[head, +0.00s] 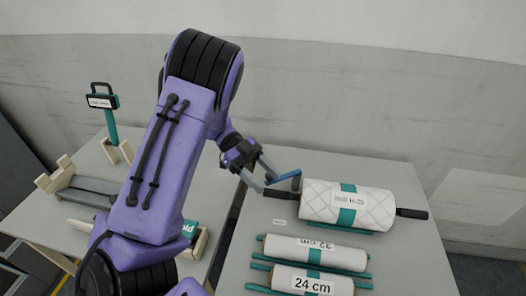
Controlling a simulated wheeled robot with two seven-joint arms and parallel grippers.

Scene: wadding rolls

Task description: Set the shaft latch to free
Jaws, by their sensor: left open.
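A white quilted roll (349,203) with a teal band and a printed label lies on the right table. A dark shaft (411,213) sticks out of its right end and also shows at its left end. My right gripper is not in view.
Two smaller white rolls, a farther one (340,257) and a nearer one marked 24 cm (337,284), lie in front on teal rods. The left table (45,215) carries a cream stand with a grey trough (92,187) and a teal post (111,126) with a sign. My left arm hides much of that table.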

